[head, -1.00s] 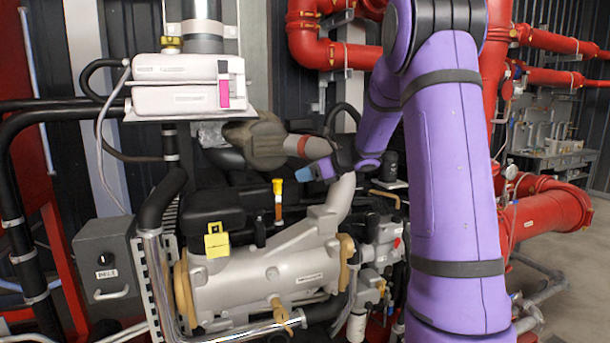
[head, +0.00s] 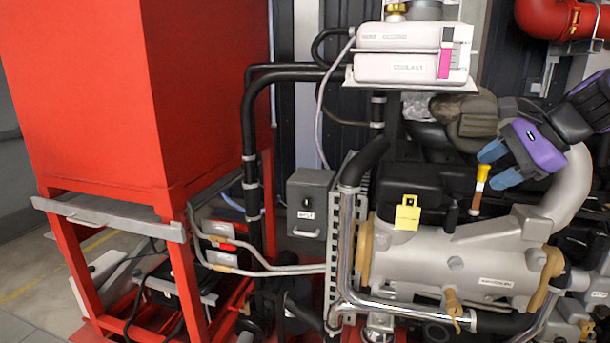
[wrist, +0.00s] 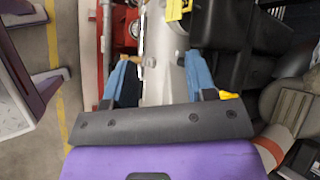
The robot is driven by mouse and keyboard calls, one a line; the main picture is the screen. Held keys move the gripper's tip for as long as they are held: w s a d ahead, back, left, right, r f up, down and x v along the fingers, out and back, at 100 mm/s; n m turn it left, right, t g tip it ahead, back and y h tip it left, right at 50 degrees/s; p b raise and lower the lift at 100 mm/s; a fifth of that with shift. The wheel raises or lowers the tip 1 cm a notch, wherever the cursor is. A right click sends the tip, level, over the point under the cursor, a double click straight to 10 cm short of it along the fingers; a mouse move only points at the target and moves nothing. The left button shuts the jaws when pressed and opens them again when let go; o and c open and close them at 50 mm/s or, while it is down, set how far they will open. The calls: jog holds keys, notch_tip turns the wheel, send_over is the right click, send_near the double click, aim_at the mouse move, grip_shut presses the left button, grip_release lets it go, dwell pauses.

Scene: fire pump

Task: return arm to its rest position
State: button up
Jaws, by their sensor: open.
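My gripper (head: 492,165) is at the right of the head view, purple with blue fingers. Its fingers are apart and I see nothing between them. It hangs in front of the engine's upper right part, close to the yellow-handled dipstick (head: 480,188); I cannot tell whether they touch. In the wrist view my gripper (wrist: 158,75) shows its two blue fingers spread, with the silver engine housing (wrist: 165,75) beyond them. The silver engine housing also fills the lower right of the head view (head: 430,270). The rest of my arm is mostly out of the head view.
A large red tank (head: 80,90) on a red frame stands at the left. A white coolant box (head: 400,68) sits above the engine. A grey control box (head: 311,203) and black pipes (head: 250,150) lie between. Bare floor (head: 25,270) shows at the far left.

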jog(key=s+a+f+n+h, duration=0.1)
jog(key=s+a+n+h, duration=0.1)
jog(key=s+n, duration=0.6)
jog(key=s+a+f+n+h, duration=0.1)
jog(key=s+n+h, duration=0.3)
jog(key=s+n, duration=0.4)
jog(key=s+a, duration=0.1)
jog(key=s, duration=0.4)
jog(key=shift+g, duration=0.3)
jog(key=shift+a+f, duration=0.15)
jog(key=shift+a, duration=0.05)
